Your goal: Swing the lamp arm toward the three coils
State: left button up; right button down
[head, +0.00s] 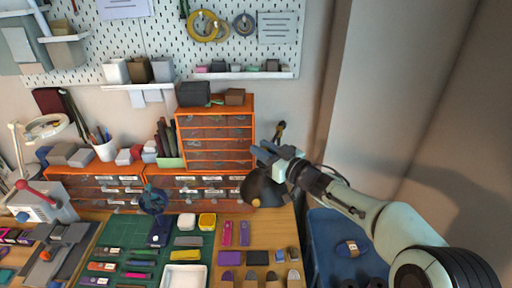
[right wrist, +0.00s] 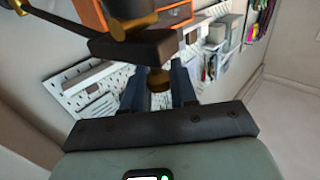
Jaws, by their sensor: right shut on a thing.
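The dark lamp head (head: 262,190) hangs over the right end of the workbench, with a brass-coloured part at its underside. My right gripper (head: 267,153) is just above it. In the right wrist view, a brass knob (right wrist: 158,80) sits between the fingers of my right gripper (right wrist: 159,88), which is shut on it. A dark bar (right wrist: 135,47) of the lamp crosses above the knob. Three round rolls that look like coils hang on the pegboard: a yellow one (head: 203,26), a tan one (head: 222,31) and a dark one (head: 244,25). My left gripper is not in view.
Orange drawer units (head: 214,139) stand behind the lamp head. A green mat (head: 117,233) with small items, a white tray (head: 185,278) and several coloured blocks lie on the bench. A blue bin (head: 335,240) is at the right. A ring-shaped lamp (head: 47,127) stands far left.

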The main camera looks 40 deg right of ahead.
jog(key=shift+s+d+r, duration=0.15)
jog(key=shift+d+r, duration=0.05)
jog(key=shift+r, duration=0.2)
jog(key=shift+a, duration=0.1)
jog(key=c, duration=1)
grip_release()
jog(key=shift+f, duration=0.15)
jog(key=shift+a, duration=0.1)
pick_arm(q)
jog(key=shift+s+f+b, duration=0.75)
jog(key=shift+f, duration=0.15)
pick_arm(e)
jog(key=s, duration=1.3)
jog(key=shift+s, duration=0.1)
